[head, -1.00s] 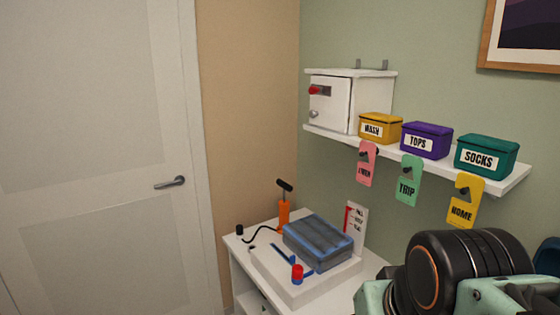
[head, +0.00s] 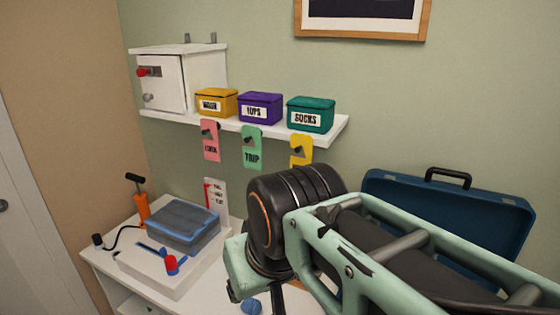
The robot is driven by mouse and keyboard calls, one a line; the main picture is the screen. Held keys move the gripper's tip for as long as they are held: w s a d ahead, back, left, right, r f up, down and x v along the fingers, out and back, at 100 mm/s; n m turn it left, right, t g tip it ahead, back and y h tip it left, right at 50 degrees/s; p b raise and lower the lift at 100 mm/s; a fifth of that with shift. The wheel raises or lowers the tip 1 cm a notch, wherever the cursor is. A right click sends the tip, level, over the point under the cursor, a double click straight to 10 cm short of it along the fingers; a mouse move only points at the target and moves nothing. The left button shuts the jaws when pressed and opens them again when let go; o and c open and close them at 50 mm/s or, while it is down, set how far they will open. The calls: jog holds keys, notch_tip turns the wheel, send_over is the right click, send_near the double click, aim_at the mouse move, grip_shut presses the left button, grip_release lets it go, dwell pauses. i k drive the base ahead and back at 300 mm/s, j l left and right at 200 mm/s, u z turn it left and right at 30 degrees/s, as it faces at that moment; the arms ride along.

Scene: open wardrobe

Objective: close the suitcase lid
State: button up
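The blue suitcase lid (head: 480,215) stands open and upright at the right of the head view, with a black handle (head: 448,176) on its top edge. The lower part of the suitcase is hidden behind my arm, which crosses the lower right of the view. My gripper's fingers are not seen; only arm links show.
A white cabinet top (head: 105,255) holds a blue-grey bag (head: 183,224), an orange pump (head: 141,207) and a red knob (head: 171,264). Above, a white shelf (head: 325,134) carries yellow (head: 217,102), purple (head: 260,108) and teal (head: 310,114) boxes, with tags hanging below.

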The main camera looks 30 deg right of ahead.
aim_at(499, 224)
jog(key=z, duration=1.9)
jog(key=i+l+z, duration=0.2)
jog(key=l, duration=0.15)
jog(key=k+l+u, duration=0.2)
jog(key=i+z, duration=0.3)
jog(key=k+l, duration=0.05)
